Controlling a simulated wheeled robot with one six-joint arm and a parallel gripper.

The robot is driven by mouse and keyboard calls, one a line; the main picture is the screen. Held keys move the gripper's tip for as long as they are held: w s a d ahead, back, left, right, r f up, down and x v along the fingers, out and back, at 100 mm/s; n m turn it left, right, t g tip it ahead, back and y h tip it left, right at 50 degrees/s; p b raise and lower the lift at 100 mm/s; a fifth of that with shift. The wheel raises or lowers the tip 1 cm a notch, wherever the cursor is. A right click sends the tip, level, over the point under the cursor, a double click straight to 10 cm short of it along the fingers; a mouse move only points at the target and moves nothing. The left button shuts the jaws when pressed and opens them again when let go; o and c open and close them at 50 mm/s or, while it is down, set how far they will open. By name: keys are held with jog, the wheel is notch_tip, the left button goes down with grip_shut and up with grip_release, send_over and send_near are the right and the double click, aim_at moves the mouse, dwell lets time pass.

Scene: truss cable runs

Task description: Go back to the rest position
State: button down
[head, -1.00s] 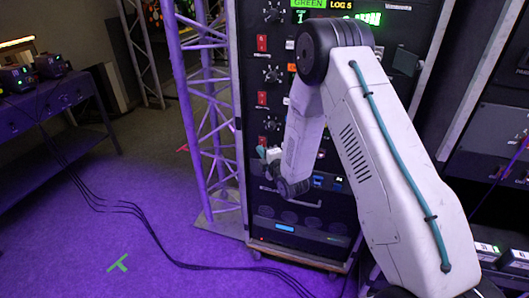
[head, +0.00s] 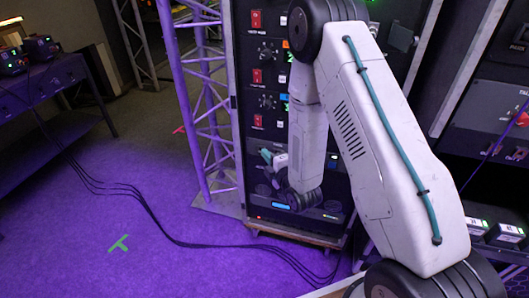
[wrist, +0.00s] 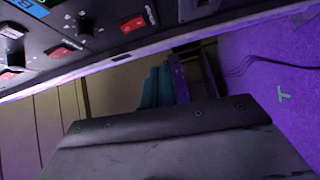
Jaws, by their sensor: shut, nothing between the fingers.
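My gripper (head: 266,156) shows in the head view as a small grey part with teal fingers, left of the lower end of my hanging forearm. It is in front of the lower part of the tall black rack (head: 262,100). In the wrist view the teal fingers (wrist: 156,88) stick out beyond the dark gripper body and look closed together. Nothing is held. I cannot tell from the head view how far the gripper is from the rack face.
The rack has red switches (head: 257,76) and knobs. A lit truss (head: 205,120) stands beside it. Black cables (head: 150,215) run over the purple floor near a green tape mark (head: 118,243). A dark table (head: 50,85) stands at left.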

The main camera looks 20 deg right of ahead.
dwell(0.4)
jog(key=s+d+f+m+g+h, duration=0.1)
jog(key=s+f+m+g, duration=0.4)
jog(key=f, duration=0.4)
jog(key=s+d+r+m+g+h, duration=0.2)
jog(key=s+m+g, duration=0.15)
jog(key=g, duration=0.25)
jog(key=s+r+m+g, duration=0.2)
jog(key=s+r+m, duration=0.3)
jog(key=s+r, duration=0.9)
jog(key=s+d+r+m+g, duration=0.1)
jog(key=s+r+m, duration=0.5)
jog(key=s+r, duration=0.7)
notch_tip(320, 180, up, 9)
jog(key=shift+s+d+f+g, duration=0.25)
jog(key=shift+s+g, duration=0.1)
jog(key=shift+g, duration=0.45)
